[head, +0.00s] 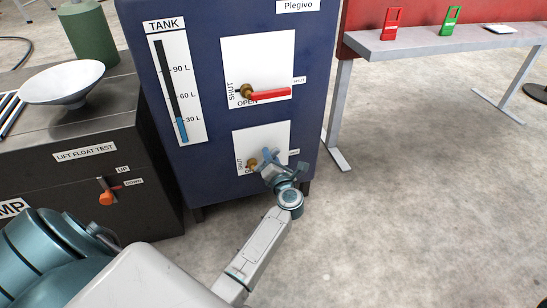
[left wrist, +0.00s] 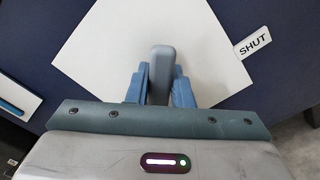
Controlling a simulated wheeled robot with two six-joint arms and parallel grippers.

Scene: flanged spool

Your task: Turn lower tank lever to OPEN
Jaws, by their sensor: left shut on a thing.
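The blue tank cabinet (head: 222,120) carries a lower white valve plate (head: 282,133) with a brass valve hub (head: 252,164). My left gripper (head: 270,162) is at this plate, just right of the hub, and mostly covers the lever. In the left wrist view, the grey lever handle (left wrist: 162,62) stands between the two blue fingers of my left gripper (left wrist: 160,90), which is shut on it. A tag (left wrist: 253,42) right of the plate reads SHUT. The OPEN print under the hub is partly hidden by my gripper. My right gripper is not in view.
Above is another valve plate with a red lever (head: 270,94) pointing right. A tank gauge (head: 177,90) is left of it. A grey table (head: 450,38) is at right; the floor between is clear.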

